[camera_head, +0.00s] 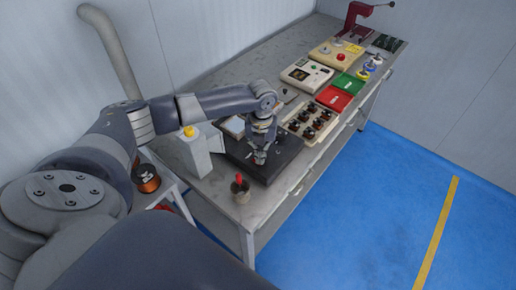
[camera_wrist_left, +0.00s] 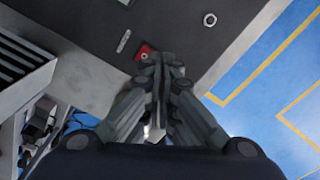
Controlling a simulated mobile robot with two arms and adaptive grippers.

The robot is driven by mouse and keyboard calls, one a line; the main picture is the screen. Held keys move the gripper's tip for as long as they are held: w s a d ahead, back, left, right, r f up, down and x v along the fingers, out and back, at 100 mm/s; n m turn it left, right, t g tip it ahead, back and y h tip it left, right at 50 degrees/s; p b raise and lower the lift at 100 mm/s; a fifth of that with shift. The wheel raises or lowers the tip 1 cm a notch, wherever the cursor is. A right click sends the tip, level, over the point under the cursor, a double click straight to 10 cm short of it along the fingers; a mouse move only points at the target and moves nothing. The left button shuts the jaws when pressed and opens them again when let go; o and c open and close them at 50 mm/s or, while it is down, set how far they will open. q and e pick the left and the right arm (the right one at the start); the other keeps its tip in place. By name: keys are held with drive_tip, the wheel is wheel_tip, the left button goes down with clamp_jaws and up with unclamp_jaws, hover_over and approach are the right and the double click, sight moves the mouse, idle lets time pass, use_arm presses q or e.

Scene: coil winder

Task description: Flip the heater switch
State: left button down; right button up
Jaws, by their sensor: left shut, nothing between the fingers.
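A dark flat unit (camera_head: 283,158) lies on the bench, and my left gripper (camera_head: 260,157) points down at it, fingers shut and empty. In the left wrist view the shut fingertips (camera_wrist_left: 160,60) are right beside a small red part (camera_wrist_left: 144,50) with a pale round mark, on the dark surface (camera_wrist_left: 180,35). This red part looks like the heater switch. The fingers partly cover it, and I cannot tell whether they touch it or which way it is set. In the head view the gripper hides it. My right gripper is not in view.
A grey box with a yellow knob (camera_head: 189,131) stands left of the dark unit. A small pot with a red-topped item (camera_head: 242,195) stands at the near corner. A tray of dark parts (camera_head: 310,122) and red and green bins (camera_head: 334,98) lie to the right.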

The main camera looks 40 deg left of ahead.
use_arm(q)
drive_tip(key=shift+s+f+b, duration=0.1)
drive_tip(key=shift+f+b, duration=0.4)
drive_tip(key=shift+f, duration=0.55)
idle(0.4)
wheel_tip(320, 180, up, 2)
drive_tip(key=shift+r+p, duration=0.1)
drive_tip(key=shift+p, duration=1.05)
wheel_tip(320, 180, up, 5)
drive_tip(key=p, duration=0.5)
